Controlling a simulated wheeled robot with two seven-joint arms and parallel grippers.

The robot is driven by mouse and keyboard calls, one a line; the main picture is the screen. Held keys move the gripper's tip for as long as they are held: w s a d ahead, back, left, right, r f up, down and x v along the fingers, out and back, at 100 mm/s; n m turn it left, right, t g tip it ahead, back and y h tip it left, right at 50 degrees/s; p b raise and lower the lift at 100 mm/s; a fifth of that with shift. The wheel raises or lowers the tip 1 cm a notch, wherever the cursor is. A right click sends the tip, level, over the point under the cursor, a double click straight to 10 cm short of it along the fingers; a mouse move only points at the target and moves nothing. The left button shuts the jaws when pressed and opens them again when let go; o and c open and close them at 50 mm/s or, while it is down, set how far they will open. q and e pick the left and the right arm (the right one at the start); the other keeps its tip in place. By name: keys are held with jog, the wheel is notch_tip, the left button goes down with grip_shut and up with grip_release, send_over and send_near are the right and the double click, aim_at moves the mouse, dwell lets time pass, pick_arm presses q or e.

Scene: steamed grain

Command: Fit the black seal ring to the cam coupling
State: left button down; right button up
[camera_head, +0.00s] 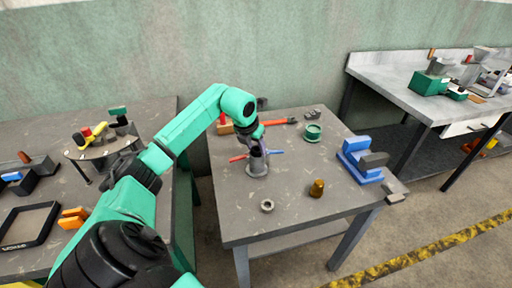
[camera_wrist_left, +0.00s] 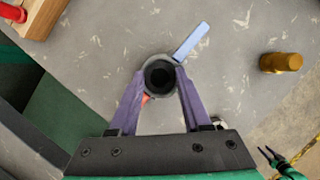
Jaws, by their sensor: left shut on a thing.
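The cam coupling (camera_head: 257,166) is a grey upright fitting on the middle table, with a red lever and a blue lever out to its sides. Its blue lever also shows in the left wrist view (camera_wrist_left: 191,42). My left gripper (camera_head: 258,143) is right over the coupling, pointing down. In the left wrist view its purple fingers (camera_wrist_left: 160,77) are shut on a dark round part, which looks like the black seal ring (camera_wrist_left: 149,77). The ring lines up with the coupling's mouth; I cannot tell whether it is seated. My right gripper seems to show small at that view's lower right corner.
A small grey ring (camera_head: 267,205) and a brass fitting (camera_head: 317,188) lie nearer the front. A green spool (camera_head: 313,132), a blue vise (camera_head: 360,160) and a red-handled tool (camera_head: 280,121) stand around. The table's front left is clear.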

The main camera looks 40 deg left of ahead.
pick_arm(q)
jog(key=shift+r, duration=0.15)
jog(key=shift+c, duration=1.4)
grip_release()
jog(key=shift+r, duration=0.1)
jog(key=v, duration=1.4)
jog(key=shift+r, duration=0.2)
jog(key=shift+f, duration=0.1)
